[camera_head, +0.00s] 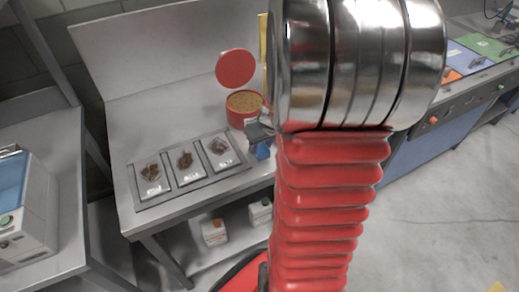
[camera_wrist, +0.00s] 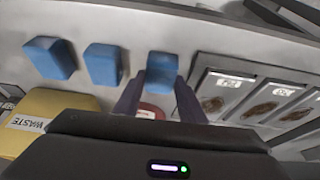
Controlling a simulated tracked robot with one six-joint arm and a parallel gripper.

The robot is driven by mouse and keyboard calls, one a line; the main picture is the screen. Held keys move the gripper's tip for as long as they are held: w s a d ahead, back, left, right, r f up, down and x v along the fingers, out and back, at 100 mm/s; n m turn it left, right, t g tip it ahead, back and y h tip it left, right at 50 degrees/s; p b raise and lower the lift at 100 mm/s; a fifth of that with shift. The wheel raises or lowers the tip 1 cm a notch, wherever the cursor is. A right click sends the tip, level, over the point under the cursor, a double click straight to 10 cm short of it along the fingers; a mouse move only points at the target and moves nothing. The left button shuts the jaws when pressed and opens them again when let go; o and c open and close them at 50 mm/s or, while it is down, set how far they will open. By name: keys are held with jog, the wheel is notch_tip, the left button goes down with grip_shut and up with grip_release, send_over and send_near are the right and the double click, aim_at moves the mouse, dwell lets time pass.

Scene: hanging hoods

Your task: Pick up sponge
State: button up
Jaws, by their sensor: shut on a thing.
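Three blue sponges show in a row in the wrist view: a left one (camera_wrist: 50,58), a middle one (camera_wrist: 103,65) and a right one (camera_wrist: 162,66). My gripper (camera_wrist: 159,82) has its two dark fingers on either side of the right sponge and is shut on it. In the head view, a blue sponge (camera_head: 262,151) shows in part just below my gripper (camera_head: 259,134), near the table's right side. My arm hides the other sponges there. I cannot tell whether the held sponge touches the table.
A sample tray (camera_head: 141,204) with several labelled pieces lies left of my gripper. A red tin (camera_head: 235,117) with its round lid open stands behind. A yellow waste bin (camera_wrist: 60,105) is at the left in the wrist view. White containers (camera_head: 214,232) stand on the lower shelf.

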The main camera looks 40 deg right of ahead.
aim_at(261, 148)
jog(key=shift+r, duration=0.15)
notch_tip(261, 148, up, 10)
dwell(0.5)
dwell(0.3)
jog(key=o, duration=0.5)
jog(key=c, duration=0.4)
jog(key=shift+a+f, duration=0.15)
jog(key=shift+f, duration=0.05)
